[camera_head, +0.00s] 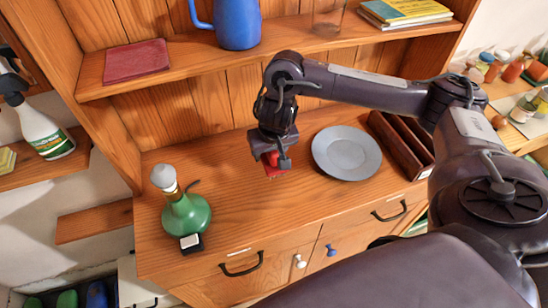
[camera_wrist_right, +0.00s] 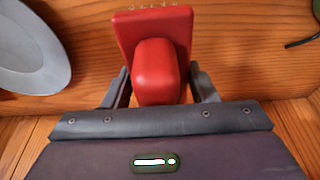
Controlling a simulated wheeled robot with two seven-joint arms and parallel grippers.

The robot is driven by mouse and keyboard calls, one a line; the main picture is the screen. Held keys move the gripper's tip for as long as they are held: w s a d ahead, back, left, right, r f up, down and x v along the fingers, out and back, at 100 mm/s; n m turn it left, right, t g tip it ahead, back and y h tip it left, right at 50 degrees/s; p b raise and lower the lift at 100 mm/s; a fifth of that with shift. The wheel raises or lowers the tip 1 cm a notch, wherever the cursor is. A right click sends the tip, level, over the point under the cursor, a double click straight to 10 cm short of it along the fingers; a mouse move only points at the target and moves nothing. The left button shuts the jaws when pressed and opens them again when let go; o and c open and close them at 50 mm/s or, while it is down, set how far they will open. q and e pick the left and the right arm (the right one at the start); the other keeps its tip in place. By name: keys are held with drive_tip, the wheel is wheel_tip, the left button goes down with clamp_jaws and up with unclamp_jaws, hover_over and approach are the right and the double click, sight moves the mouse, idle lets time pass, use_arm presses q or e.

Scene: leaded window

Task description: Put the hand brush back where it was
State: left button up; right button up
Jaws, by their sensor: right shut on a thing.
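The red hand brush (camera_wrist_right: 155,70) is between the two fingers of my right gripper (camera_wrist_right: 161,88), with a row of pale tufts along its far edge in the right wrist view. In the head view my right gripper (camera_head: 276,150) points down over the wooden cabinet top, and a small red part of the brush (camera_head: 273,164) shows below it. Whether the brush touches the wood cannot be told. My left gripper is out of view.
A grey plate (camera_head: 346,153) lies just right of the gripper, with a brown wooden rack (camera_head: 397,142) beyond it. A green bottle (camera_head: 185,212) stands at the left. A shelf above holds a red book (camera_head: 136,61) and blue jug (camera_head: 238,24). The cabinet top between bottle and gripper is mostly clear.

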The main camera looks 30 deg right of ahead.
wheel_tip(320, 180, down, 4)
drive_tip(key=b, duration=0.2)
drive_tip(key=shift+s+f+b, duration=0.1)
drive_tip(key=shift+f+b, duration=0.05)
drive_tip(key=shift+b, duration=0.15)
drive_tip(key=o, duration=0.9)
drive_tip(key=shift+f, duration=0.1)
drive_tip(key=shift+o, duration=0.2)
